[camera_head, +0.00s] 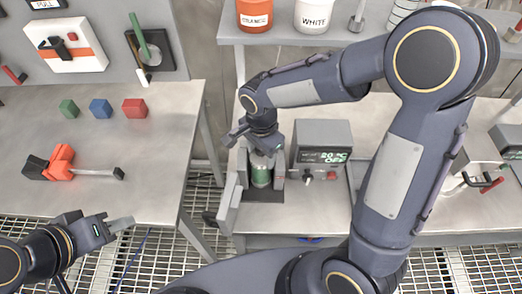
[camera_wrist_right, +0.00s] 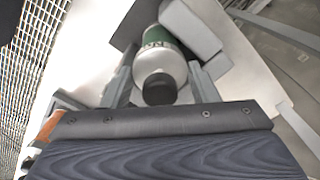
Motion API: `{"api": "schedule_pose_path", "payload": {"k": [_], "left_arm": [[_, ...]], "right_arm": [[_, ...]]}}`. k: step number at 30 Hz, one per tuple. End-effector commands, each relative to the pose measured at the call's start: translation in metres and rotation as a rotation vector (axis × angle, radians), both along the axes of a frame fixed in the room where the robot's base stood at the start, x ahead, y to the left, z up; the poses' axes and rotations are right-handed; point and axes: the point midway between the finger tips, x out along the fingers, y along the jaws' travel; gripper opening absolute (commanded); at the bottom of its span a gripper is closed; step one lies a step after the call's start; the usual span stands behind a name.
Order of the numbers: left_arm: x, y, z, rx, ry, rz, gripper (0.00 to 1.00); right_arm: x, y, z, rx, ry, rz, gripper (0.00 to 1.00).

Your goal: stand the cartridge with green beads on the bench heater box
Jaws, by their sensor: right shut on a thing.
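The cartridge (camera_head: 261,176) with green beads stands about upright, between grey uprights left of the heater box's control face. In the right wrist view the cartridge (camera_wrist_right: 160,62) shows a green band, a pale shoulder and a dark cap. My right gripper (camera_head: 262,150) is shut on it from above, with a finger on either side. The grey bench heater box (camera_head: 322,135) has a display reading 20 °C OFF. A dark base (camera_head: 266,196) lies below the cartridge; whether they touch is hard to tell. My left gripper (camera_head: 112,226) is empty at lower left, its finger opening unclear.
A grey upright panel (camera_head: 229,204) stands left of the cartridge. A shelf above holds an orange tub (camera_head: 255,16) and a white tub (camera_head: 313,16). The left bench has coloured blocks (camera_head: 101,108) and an orange-black tool (camera_head: 58,163). A gap separates the benches.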

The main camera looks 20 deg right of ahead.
Motion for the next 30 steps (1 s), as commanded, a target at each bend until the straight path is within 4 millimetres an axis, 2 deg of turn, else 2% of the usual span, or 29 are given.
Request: {"api": "schedule_pose_path", "payload": {"k": [8,9,13,17,21,30], "left_arm": [[0.0,0.0,-0.004,0.0,0.0,0.0,0.36],[0.0,0.0,-0.004,0.0,0.0,0.0,0.36],[0.0,0.0,-0.003,0.0,0.0,0.0,0.36],[0.0,0.0,-0.002,0.0,0.0,0.0,0.36],[0.0,0.0,0.0,0.0,0.0,0.0,0.36],[0.0,0.0,-0.002,0.0,0.0,0.0,0.36]], "right_arm": [[0.0,0.0,-0.003,0.0,-0.001,0.0,0.04],[0.0,0.0,-0.003,0.0,0.0,0.0,0.56],[0.0,0.0,-0.002,0.0,0.0,0.0,0.73],[0.0,0.0,-0.001,0.0,0.0,0.001,0.75],[0.001,0.0,0.008,0.001,-0.004,0.001,0.75],[0.001,0.001,0.07,0.003,-0.007,0.001,0.75]]}}
